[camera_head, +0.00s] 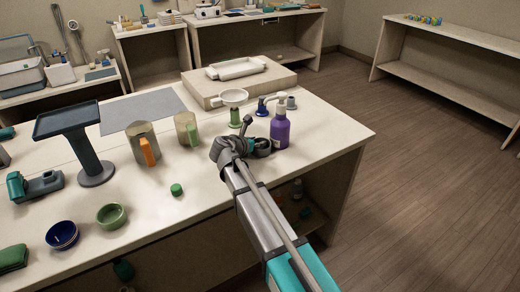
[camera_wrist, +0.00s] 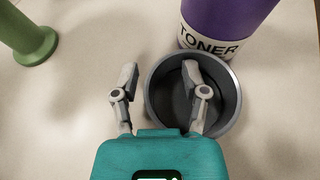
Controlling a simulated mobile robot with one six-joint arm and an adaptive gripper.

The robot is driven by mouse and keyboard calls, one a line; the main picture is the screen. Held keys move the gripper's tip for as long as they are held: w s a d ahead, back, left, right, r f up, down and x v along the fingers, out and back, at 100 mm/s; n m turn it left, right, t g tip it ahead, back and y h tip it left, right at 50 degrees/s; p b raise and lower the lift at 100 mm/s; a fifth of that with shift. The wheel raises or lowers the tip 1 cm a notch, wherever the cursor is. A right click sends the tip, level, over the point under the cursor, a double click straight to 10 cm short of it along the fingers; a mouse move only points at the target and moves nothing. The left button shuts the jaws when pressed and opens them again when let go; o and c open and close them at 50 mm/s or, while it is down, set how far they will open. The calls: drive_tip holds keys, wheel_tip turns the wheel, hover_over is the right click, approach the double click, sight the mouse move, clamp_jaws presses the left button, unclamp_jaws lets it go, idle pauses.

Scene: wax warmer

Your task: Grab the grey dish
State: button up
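The grey dish (camera_wrist: 228,98) is a round, dark grey, open bowl on the white table in the wrist view. It looks empty. In the head view it is mostly hidden by my gripper, just left of the purple bottle.
A purple toner bottle (camera_head: 280,129) stands close behind the dish. Two mugs (camera_head: 188,128) and a green cap (camera_head: 176,189) are farther left.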

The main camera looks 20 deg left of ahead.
clamp_jaws()
drive_tip(key=shift+r, duration=0.2)
wheel_tip(320, 180, up, 2)
drive_tip(key=shift+r+p, duration=0.1)
drive_tip(key=shift+p, duration=1.1)
drive_tip(key=s+r+p, duration=0.1)
drive_tip(key=r+p, duration=0.1)
drive_tip(key=s+r+p, duration=0.4)
drive_tip(key=shift+r+p, duration=0.35)
drive_tip(key=shift+p, duration=0.05)
drive_tip(key=s+r+p, duration=0.3)
drive_tip(key=s, duration=0.6)
drive_tip(key=shift+r+p, duration=0.4)
